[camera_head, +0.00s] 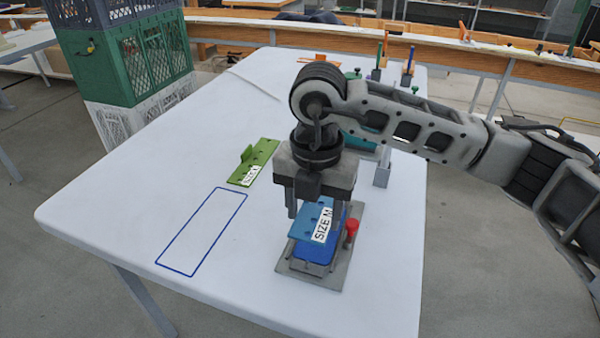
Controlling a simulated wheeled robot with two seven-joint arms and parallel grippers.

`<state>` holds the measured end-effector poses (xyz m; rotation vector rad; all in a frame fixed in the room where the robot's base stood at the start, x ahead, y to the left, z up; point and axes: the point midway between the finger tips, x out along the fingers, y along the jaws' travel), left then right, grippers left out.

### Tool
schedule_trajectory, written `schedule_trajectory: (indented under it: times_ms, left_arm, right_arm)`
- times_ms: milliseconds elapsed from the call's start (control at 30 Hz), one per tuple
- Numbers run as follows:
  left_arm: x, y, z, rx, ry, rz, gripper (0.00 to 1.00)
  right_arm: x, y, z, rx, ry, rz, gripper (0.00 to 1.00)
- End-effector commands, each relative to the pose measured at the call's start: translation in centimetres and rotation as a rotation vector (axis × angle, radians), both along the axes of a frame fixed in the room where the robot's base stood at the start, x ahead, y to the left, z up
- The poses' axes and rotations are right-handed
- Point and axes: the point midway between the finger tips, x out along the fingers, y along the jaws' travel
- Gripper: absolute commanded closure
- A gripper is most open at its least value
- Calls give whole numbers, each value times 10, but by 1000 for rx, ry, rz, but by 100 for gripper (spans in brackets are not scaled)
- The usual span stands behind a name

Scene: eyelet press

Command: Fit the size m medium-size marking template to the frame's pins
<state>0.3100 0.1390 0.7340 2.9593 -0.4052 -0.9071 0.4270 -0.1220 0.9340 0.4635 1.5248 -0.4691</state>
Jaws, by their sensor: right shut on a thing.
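The blue size M template (304,228) carries a white label reading SIZE M. My right gripper (316,208) comes down from above and is shut on it. The template is over the frame (325,281), a grey base plate with a blue block on it and a red knob (352,226) at its right side. The template looks roughly level. The pins are hard to make out under the template and gripper, and I cannot tell whether it touches them. My left gripper is not in view.
A green template (262,158) with a white size label lies on the white table (130,190), left of my right gripper. A blue outlined rectangle (203,231) is empty. Upright holders with coloured tools (407,76) stand at the back, partly behind my arm. Green crates (135,60) stand beyond the table.

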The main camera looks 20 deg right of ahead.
Motion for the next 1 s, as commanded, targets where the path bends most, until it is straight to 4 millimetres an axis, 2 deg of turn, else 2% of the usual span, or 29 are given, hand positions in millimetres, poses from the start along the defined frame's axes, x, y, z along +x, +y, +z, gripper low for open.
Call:
schedule_trajectory:
  times_ms: [567,1000]
  left_arm:
    - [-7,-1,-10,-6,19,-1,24]
    - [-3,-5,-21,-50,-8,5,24]
  right_arm:
    - [0,0,-4,-2,-2,1,69]
    - [0,0,-42,-1,-2,1,69]
